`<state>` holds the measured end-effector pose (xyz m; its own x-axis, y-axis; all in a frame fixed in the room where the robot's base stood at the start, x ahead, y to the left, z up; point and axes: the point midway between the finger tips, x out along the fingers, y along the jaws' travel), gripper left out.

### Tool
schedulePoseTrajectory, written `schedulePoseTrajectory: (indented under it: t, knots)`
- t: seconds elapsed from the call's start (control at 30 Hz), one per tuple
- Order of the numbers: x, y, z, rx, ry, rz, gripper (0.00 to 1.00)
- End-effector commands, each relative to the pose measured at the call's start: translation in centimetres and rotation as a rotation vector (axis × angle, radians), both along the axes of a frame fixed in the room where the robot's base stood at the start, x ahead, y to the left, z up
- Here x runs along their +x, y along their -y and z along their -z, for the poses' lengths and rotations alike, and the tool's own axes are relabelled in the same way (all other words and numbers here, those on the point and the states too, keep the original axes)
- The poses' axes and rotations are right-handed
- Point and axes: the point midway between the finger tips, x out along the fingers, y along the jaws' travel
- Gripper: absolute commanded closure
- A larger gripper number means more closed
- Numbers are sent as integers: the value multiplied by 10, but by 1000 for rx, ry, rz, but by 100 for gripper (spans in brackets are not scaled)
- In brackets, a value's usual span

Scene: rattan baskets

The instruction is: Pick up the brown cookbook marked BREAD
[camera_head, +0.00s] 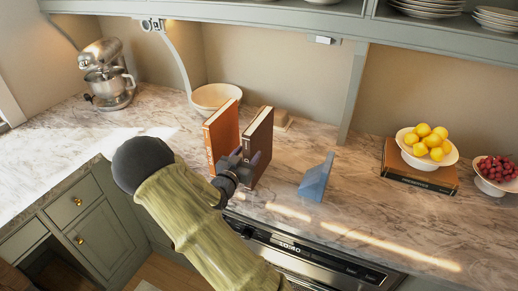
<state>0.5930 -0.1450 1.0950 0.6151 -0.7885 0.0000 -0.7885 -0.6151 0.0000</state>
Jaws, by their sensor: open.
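A dark brown book (261,140) stands upright on the marble counter, just right of an upright orange-brown book (221,134). I cannot read BREAD on either spine at this size. My gripper (246,158) is open at the near edge of the dark brown book, low on its spine. One finger shows on the book's left side and the other near its right side. I cannot tell whether they touch it.
A blue angled stand (316,180) sits right of the books. A cream bowl (216,96) and a small wooden block (283,119) are behind them. A lemon bowl (408,154) rests on a flat brown book (398,176). A mixer (106,75) stands left; counter between is clear.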

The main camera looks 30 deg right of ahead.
Motion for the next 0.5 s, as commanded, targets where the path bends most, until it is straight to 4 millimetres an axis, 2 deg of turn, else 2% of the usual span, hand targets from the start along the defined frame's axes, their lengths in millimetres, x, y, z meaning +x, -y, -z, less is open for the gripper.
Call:
schedulePoseTrajectory:
  t: [0.4,0.5]
  knots:
    - [29,38,4,-1,-1,1,47]
    - [32,40,5,0,0,0,47]
